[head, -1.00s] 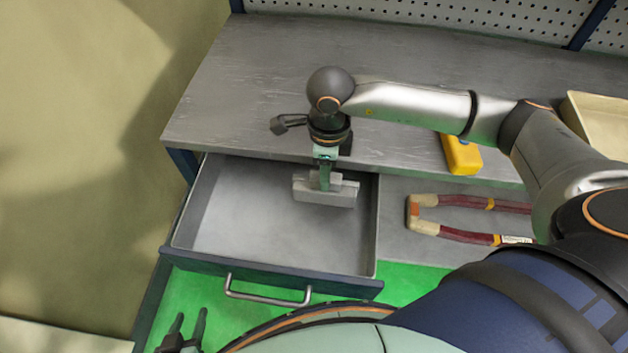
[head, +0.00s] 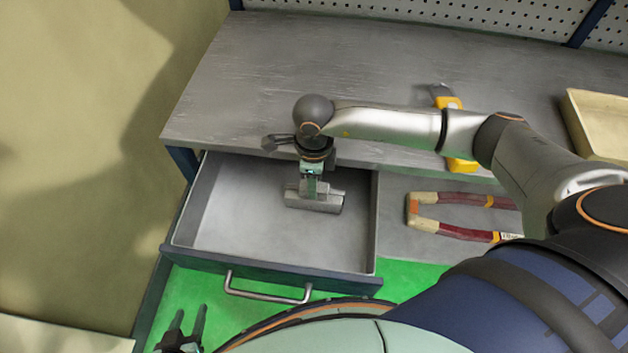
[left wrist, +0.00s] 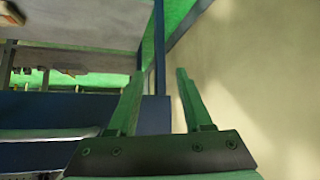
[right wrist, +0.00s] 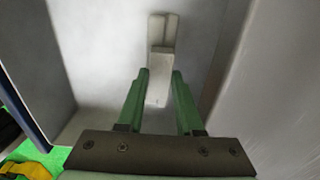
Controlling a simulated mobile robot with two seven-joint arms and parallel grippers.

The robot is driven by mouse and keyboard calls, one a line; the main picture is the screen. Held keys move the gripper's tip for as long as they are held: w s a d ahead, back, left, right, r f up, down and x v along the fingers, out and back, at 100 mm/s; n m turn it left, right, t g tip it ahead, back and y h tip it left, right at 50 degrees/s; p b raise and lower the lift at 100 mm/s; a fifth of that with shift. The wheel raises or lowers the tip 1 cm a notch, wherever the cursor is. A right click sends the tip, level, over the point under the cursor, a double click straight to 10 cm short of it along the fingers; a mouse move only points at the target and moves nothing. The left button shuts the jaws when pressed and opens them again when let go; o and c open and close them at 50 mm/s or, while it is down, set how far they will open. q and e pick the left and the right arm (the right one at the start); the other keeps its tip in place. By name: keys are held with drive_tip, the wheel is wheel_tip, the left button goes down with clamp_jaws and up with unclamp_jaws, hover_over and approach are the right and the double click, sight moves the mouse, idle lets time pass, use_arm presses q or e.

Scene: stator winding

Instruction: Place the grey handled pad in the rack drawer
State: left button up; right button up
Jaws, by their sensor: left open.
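The grey handled pad (head: 326,205) lies inside the open rack drawer (head: 237,218), toward its back right. My right gripper (head: 313,190) is directly over the pad and partly hides its handle. In the right wrist view the two green fingers (right wrist: 160,76) stand apart, with the pad (right wrist: 163,62) beyond and between their tips. I see no clear finger contact with it. My left gripper (head: 191,318) is open and empty, low at the left in front of the drawer. The left wrist view shows its fingers (left wrist: 160,75) apart with nothing between them.
A yellow tool (head: 459,165) is on the worktop behind my right arm. A beige tray (head: 600,122) stands at the right. The drawer's left side is clear.

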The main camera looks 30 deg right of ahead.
drive_tip(key=shift+o, duration=0.8)
drive_tip(key=shift+r, duration=0.2)
wheel_tip(320, 180, up, 12)
